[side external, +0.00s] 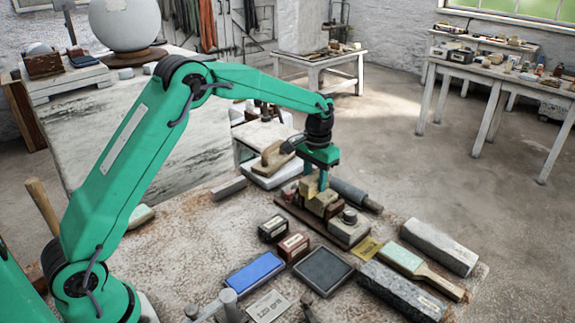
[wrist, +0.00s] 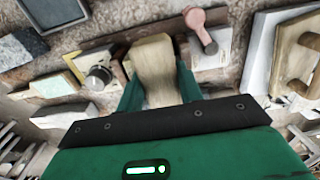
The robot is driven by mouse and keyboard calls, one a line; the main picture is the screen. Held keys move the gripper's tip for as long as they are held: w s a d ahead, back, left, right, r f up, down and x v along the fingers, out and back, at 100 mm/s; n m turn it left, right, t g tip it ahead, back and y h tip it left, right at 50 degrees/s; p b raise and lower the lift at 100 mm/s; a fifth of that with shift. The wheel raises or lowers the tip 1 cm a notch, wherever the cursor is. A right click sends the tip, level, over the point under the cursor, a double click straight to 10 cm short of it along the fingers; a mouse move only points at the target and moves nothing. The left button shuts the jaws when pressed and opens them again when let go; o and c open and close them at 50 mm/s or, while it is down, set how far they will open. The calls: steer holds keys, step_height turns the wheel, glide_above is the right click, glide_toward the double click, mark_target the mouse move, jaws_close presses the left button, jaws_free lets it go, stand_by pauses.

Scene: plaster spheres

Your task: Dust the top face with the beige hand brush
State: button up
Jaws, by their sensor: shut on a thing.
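My gripper (side external: 318,183) points down over the middle of the bench; in the wrist view (wrist: 157,85) its two green fingers are closed on the sides of a beige, wood-coloured block. I take this block to be the beige hand brush (side external: 320,201), also seen in the wrist view (wrist: 154,58). It sits low, over or on a dark brown board (side external: 289,208); I cannot tell whether it touches it. Its bristles are not clear. Which top face is meant is not clear; a pale block (side external: 270,182) with a wooden float (side external: 272,158) on it stands just behind.
A knobbed grey block (side external: 348,228) is right beside the brush. Long grey stone bars (side external: 440,246) and a wood-handled tool (side external: 412,262) lie to the right.

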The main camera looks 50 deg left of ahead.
steer(key=shift+s, duration=0.1)
steer(key=shift+s, duration=1)
steer(key=shift+w, duration=0.1)
steer(key=shift+w, duration=1.05)
steer(key=shift+w, duration=1.1)
steer(key=shift+s, duration=0.1)
steer(key=shift+s, duration=1.05)
steer(key=shift+s, duration=0.2)
